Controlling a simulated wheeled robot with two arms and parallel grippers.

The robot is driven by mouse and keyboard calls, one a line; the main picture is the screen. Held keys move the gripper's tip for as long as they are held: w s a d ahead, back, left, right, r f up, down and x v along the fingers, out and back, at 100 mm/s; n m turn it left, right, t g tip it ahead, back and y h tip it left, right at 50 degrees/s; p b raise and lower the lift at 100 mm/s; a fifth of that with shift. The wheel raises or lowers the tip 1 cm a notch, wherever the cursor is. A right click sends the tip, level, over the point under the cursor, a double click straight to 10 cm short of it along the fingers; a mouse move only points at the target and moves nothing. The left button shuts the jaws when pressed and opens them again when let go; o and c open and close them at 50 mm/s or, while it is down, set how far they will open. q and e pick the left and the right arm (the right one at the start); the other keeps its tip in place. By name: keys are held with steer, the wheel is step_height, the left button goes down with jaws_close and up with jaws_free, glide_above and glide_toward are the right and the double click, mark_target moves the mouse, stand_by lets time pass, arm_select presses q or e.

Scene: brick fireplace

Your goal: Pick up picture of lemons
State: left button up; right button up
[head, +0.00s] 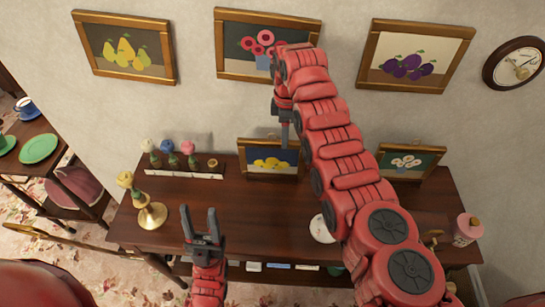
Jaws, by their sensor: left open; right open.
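The picture of lemons (284,171) is a small framed picture with yellow fruit on a dark blue ground. It stands against the wall at the back of the brown table (243,213). My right gripper (285,142) points down at its top edge, seen edge-on, and overlaps the upper frame in the view. I cannot tell whether it touches the frame. My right arm hides what lies just right of the picture. My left gripper (200,212) is open and empty, fingers pointing up, at the table's front edge.
Pictures of pears (124,49), pink flowers (228,43) and plums (407,66) hang above. A white-flower picture (407,160) stands on the table at right. Several small vases (172,160) line the back left. A brass candlestick (151,214) stands at front left. A pink jar (466,230) stands at right.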

mark_target(272, 156)
steer(key=shift+w+d+f, duration=0.1)
steer(key=shift+f, duration=1.05)
steer(key=shift+w+f, duration=0.1)
steer(key=shift+f, duration=1.05)
steer(key=shift+p, duration=0.3)
jaws_close()
